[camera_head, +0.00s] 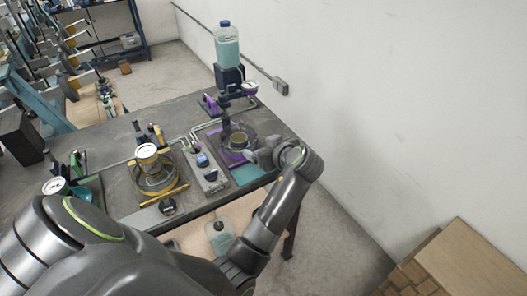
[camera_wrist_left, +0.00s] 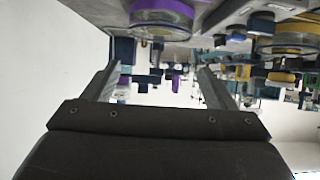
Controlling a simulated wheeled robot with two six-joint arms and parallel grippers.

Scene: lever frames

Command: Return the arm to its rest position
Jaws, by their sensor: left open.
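My left arm (camera_head: 270,215) reaches over the right end of the table, bent at the elbow. My left gripper (camera_head: 255,156) points left beside the purple-ringed fixture (camera_head: 236,157); from the head view I cannot tell whether they touch. In the left wrist view the two fingers (camera_wrist_left: 157,78) are wide apart with nothing held between them. That view looks upside down, with the purple ring (camera_wrist_left: 163,18) at the top, beyond the fingers. My right gripper is not in view.
The grey worktable (camera_head: 110,133) carries a yellow-framed fixture (camera_head: 155,178), a small control panel (camera_head: 204,166) and gauges. A bottle of teal liquid (camera_head: 227,45) stands above the back right. A white wall (camera_head: 400,90) is close on the right. Cardboard boxes (camera_head: 465,262) lie at lower right.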

